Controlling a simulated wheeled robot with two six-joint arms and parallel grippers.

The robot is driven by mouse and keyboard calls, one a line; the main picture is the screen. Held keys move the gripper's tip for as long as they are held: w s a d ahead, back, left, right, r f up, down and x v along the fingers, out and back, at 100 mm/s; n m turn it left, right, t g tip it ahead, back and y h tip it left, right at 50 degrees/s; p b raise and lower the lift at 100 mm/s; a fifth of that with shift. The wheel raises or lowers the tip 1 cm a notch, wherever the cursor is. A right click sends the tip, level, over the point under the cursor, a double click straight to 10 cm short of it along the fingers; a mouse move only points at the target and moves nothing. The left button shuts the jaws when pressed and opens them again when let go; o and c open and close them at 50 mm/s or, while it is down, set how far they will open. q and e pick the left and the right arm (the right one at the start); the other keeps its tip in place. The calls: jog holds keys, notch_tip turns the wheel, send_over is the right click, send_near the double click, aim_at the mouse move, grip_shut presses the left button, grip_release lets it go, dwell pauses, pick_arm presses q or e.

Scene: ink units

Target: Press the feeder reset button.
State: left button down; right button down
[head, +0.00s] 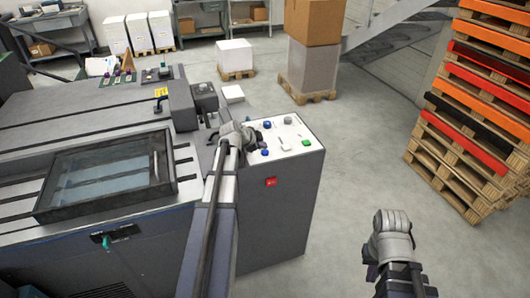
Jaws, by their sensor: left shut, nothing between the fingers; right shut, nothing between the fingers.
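A grey console with a white control panel (296,133) stands in the middle. The panel carries a blue button (267,124) at the back, a second blue button (264,152) at the front, a white knob (288,119), a small lever (284,146) and a green button (306,143). No label is readable, so I cannot tell which one is the feeder reset. My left gripper (249,136) is shut and empty over the panel's left part, close to both blue buttons; contact cannot be told. My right gripper (391,216) is shut and empty over the floor, right of the console.
A red switch (271,182) is on the console's front face. A large grey machine with a glass-topped window (105,178) adjoins on the left. Stacked pallets (470,120) stand at the right, and a carton (314,20) at the back. Floor between console and pallets is clear.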

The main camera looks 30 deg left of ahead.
aim_at(262, 153)
dwell(0.8)
pick_arm(q)
jog(key=shift+f+b, duration=0.45)
jog(key=shift+f+b, duration=0.4)
jog(key=shift+b, duration=0.05)
dwell(0.6)
jog(key=shift+r, duration=0.2)
jog(key=shift+r+p, duration=0.65)
jog(key=shift+p, duration=0.25)
notch_tip(262, 153, up, 5)
jog(key=p, duration=0.5)
jog(key=shift+r, duration=0.1)
